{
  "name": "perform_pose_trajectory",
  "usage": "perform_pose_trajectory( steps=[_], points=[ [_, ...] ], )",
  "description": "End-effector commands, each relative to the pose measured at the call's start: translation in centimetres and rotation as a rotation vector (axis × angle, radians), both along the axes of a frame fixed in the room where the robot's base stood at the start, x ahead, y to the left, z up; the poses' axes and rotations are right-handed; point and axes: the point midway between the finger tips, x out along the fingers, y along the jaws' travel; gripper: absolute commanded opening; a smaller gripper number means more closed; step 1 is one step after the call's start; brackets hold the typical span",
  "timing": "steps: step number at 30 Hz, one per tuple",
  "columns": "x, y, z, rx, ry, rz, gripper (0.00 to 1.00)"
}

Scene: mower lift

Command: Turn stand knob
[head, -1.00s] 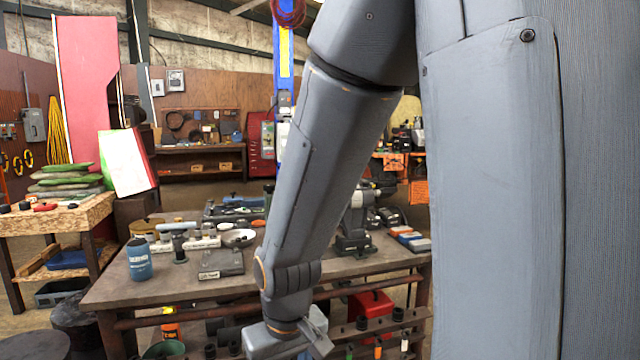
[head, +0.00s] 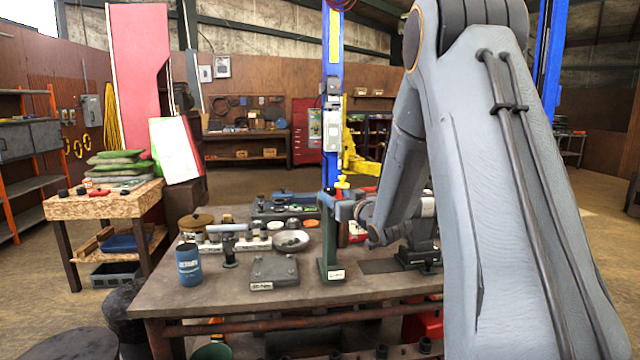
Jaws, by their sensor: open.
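A dark green upright stand (head: 328,245) with a white label on its foot stands near the middle of the workbench (head: 230,310). A small dark part sits at its top, and a small yellow piece (head: 342,184) shows just right of it. I cannot tell which of these is the knob. My gripper (head: 342,209) is open and reaches in from the right at the stand's upper end. Its fingertips appear to be against or just beside the stand. Whether they touch it cannot be told at this size.
A blue can (head: 188,265), a grey plate block (head: 274,271) and a silver bowl (head: 291,240) stand on the bench left of the stand. A dark machine (head: 418,256) stands to its right, under my arm. A wooden side table (head: 105,205) with stacked bags is at the left.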

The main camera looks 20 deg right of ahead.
Motion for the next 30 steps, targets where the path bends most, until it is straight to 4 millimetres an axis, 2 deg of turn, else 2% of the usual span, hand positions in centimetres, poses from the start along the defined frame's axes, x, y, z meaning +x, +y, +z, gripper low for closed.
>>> perform_pose_trajectory(
  steps=[5, 18, 24, 30],
  points=[
    [1.1, -0.1, 0.5, 0.003, -0.022, 0.009, 0.51],
    [7.0, 0.4, 0.5, 0.002, -0.020, 0.008, 0.51],
    [7.9, 0.5, 0.4, 0.002, -0.019, 0.008, 0.51],
    [7.9, 0.5, 0.4, 0.002, -0.020, 0.007, 0.51]
  ],
)
